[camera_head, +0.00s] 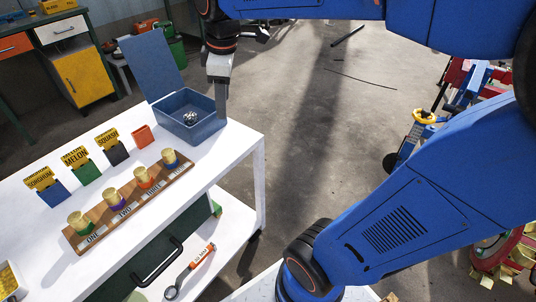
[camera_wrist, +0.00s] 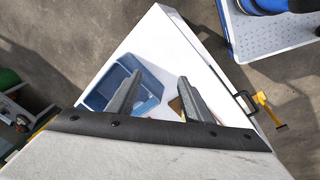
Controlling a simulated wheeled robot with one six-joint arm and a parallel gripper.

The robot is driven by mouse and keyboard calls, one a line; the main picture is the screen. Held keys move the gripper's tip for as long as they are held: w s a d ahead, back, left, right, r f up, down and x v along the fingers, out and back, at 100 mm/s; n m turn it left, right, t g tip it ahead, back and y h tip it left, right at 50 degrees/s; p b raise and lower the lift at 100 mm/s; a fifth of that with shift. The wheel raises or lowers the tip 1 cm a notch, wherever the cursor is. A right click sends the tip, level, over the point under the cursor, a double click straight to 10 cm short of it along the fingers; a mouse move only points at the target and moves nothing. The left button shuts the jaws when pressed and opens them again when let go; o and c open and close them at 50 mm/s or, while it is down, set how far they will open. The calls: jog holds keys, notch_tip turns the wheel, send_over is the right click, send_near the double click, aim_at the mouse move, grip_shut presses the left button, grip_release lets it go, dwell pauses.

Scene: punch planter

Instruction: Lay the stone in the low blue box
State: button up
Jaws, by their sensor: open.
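A small speckled grey lump that looks like the stone (camera_head: 190,118) lies on the floor of the low blue box (camera_head: 174,127). The box stands at the far end of the white table, its blue lid (camera_head: 150,65) raised behind it. My gripper (camera_head: 221,98) points down at the box's right side. It is open, with nothing seen between its fingers. In the wrist view the fingers (camera_wrist: 157,90) are spread, the left one over part of the box (camera_wrist: 147,97). The stone cannot be made out there.
A wooden board (camera_head: 70,236) with several small pots runs along the white table (camera_head: 225,150). Labelled seed cards (camera_head: 76,158) in coloured holders and an orange block (camera_head: 142,136) stand behind it. An orange-handled tool (camera_head: 190,272) lies on the lower shelf. Bare floor (camera_head: 300,130) lies right of the table.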

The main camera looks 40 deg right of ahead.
jog(key=s+d+f+m+t, duration=0.1)
jog(key=s+f+m, duration=0.3)
jog(key=s, duration=0.4)
jog(key=s+d+f+m+t, duration=0.1)
jog(key=s+f+m, duration=0.3)
jog(key=s+m, duration=0.3)
jog(key=shift+s+d+f+t, duration=0.3)
jog(key=shift+s+d+f, duration=0.1)
jog(key=shift+s, duration=0.3)
jog(key=shift+c, duration=0.3)
